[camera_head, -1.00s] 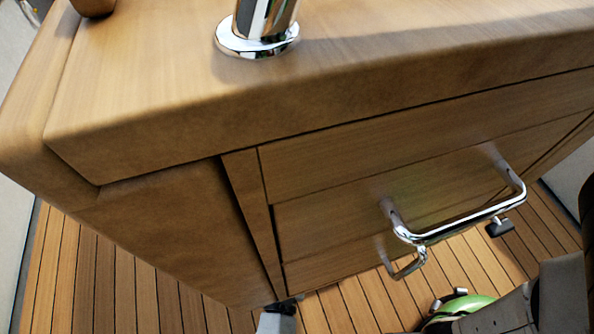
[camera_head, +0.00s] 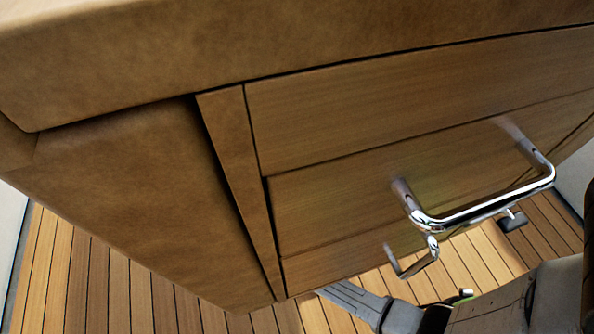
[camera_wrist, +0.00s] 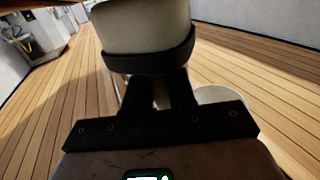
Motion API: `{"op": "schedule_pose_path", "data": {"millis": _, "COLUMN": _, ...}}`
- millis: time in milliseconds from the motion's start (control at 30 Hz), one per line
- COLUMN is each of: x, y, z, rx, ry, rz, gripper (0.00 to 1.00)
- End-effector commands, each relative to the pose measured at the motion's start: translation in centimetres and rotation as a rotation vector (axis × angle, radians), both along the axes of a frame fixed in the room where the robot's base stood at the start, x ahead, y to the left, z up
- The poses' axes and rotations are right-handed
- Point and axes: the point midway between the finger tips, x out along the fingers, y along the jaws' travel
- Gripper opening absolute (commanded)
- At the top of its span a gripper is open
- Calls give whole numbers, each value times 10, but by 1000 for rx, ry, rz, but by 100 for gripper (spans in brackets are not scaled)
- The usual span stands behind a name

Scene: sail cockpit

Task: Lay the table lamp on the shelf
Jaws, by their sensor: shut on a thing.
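In the wrist view my gripper (camera_wrist: 160,92) is shut on a cream, rounded thing with a dark band, which looks like the table lamp (camera_wrist: 143,28). The lamp's top is cut off by the picture edge, and the dark fingers hide part of its lower end. The head view does not show the lamp or my fingertips. I cannot make out a shelf for certain in either view.
A wooden cabinet (camera_head: 125,200) with drawers fills the head view, its thick top edge (camera_head: 300,50) close by. A chrome handle (camera_head: 485,212) juts out from it. The plank floor (camera_head: 85,270) is open at lower left. The wrist view shows clear planks beside a pale wall.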

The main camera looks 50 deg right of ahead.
Motion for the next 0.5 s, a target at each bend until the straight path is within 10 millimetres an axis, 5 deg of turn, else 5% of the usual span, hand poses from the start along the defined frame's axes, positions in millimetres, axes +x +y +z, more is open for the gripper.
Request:
{"op": "schedule_pose_path", "data": {"millis": 200, "x": 17, "y": -28, "z": 0, "rx": -2, "ry": -5, "rz": -3, "gripper": 0}}
{"op": "schedule_pose_path", "data": {"millis": 500, "x": 17, "y": -27, "z": 0, "rx": -2, "ry": -3, "rz": 0, "gripper": 0}}
